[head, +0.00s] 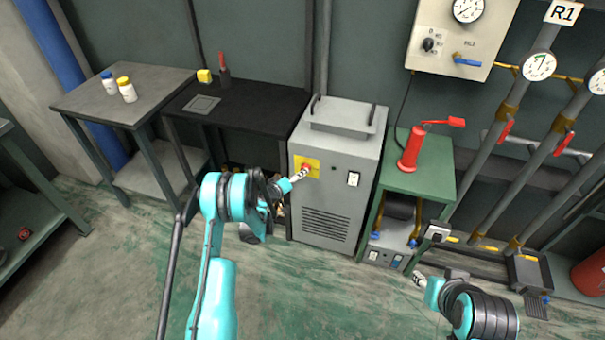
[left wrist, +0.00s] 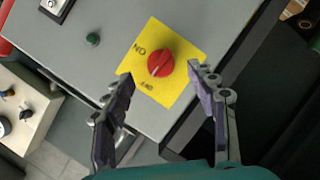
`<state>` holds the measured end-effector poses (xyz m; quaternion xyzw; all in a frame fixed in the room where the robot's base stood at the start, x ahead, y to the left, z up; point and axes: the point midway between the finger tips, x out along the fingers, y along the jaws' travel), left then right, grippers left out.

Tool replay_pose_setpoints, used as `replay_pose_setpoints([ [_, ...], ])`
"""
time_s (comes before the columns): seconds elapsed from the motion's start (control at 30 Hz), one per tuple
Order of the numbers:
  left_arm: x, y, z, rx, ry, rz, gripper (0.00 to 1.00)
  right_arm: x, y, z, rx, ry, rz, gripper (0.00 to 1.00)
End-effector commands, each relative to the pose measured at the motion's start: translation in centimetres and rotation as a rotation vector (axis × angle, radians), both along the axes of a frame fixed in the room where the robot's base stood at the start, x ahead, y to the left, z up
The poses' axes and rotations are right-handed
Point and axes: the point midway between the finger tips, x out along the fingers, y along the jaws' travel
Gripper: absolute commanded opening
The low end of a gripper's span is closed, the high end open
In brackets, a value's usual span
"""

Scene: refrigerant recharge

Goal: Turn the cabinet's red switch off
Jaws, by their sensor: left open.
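The grey cabinet (head: 338,170) stands against the wall in the head view. Its yellow switch plate (head: 312,170) is at the upper left of the front face, partly hidden by my left gripper (head: 299,175). In the left wrist view the red switch (left wrist: 160,63) is a round knob on the yellow plate (left wrist: 186,45), with lettering beside it. My left gripper (left wrist: 162,80) is open, its two fingers on either side of the knob's near side, apart from it as far as I can tell. My right gripper (head: 419,281) is low at the right, away from the cabinet; its fingers are too small to read.
A white rocker switch (head: 353,179) is on the cabinet's right front. A green table (head: 425,183) with a red tool (head: 411,150) stands to the right. A black table (head: 255,124) is to the left. Open floor (head: 300,290) lies in front.

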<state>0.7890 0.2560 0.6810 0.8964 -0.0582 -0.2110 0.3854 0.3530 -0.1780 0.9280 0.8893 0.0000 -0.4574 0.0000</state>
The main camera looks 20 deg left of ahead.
Motion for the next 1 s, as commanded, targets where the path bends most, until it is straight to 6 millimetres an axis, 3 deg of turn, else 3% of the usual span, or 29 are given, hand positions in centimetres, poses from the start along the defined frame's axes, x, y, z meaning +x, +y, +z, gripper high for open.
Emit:
replay_pose_setpoints([
  [0.2,-4.2,1.3,1.6,0.0,0.0,0.002,0.58,0.0,0.0,0.0,0.0,0.0,0.0,0.4],
  [0.4,-6.0,1.8,2.2,0.0,-0.001,0.001,0.58,0.0,0.0,0.0,0.0,0.0,0.0,0.4],
  [1.0,-6.3,1.7,2.6,0.003,0.002,-0.003,0.58,0.0,0.0,0.0,0.0,0.0,0.0,0.4],
])
